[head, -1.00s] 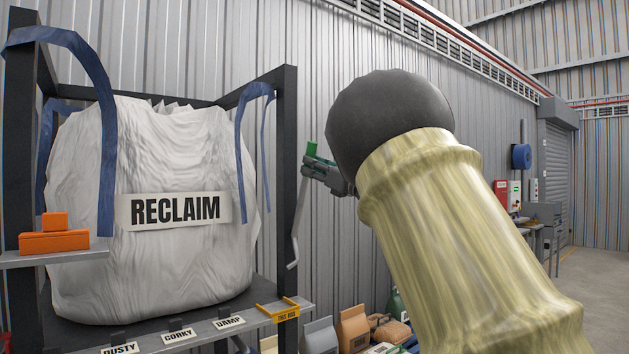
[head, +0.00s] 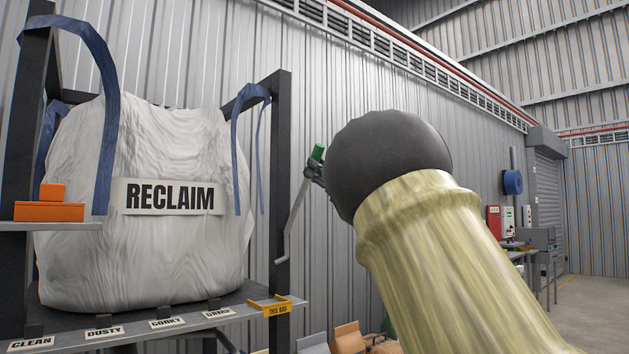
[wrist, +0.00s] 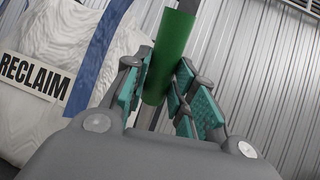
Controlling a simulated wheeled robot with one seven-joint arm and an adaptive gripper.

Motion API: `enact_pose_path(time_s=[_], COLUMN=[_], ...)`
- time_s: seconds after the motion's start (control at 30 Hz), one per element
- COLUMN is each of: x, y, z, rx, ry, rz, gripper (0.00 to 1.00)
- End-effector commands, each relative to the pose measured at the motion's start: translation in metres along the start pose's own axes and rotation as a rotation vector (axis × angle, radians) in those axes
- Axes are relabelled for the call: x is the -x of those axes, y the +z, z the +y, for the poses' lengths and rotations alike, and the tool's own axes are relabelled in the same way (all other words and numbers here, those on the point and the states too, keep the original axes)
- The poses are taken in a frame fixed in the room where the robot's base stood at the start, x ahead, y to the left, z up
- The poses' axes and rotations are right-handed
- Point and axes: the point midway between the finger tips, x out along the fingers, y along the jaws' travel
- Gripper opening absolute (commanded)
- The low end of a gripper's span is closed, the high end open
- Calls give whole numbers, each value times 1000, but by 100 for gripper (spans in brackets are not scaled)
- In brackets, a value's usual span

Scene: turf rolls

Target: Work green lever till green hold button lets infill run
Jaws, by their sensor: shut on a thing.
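The green lever (head: 317,153) has a green grip on a long grey bar, beside the right post of the bag frame in the head view. In the wrist view the green grip (wrist: 169,50) stands between the teal-padded fingers. My gripper (wrist: 165,92) is shut on this grip. In the head view my gripper (head: 314,172) is mostly hidden behind my arm. The grey bar slants down to the left and ends in a bent foot near the post. I see no green hold button in these views.
A large white bag (head: 150,255) marked RECLAIM hangs in a dark frame at the left. Its front ledge carries tags and a yellow THIS BAG marker (head: 276,307). Orange blocks (head: 48,210) sit on a left shelf. Paper sacks stand low beside the frame. Open floor lies far right.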

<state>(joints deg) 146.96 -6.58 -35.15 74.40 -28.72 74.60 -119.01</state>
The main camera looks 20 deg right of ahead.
Motion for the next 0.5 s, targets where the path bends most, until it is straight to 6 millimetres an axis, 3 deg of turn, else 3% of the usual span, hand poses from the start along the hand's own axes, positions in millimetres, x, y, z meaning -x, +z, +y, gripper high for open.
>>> enact_pose_path(time_s=[0.5], x=[10], y=[-4], z=[2], rx=[7], ry=[0], rz=[-34], gripper=[0])
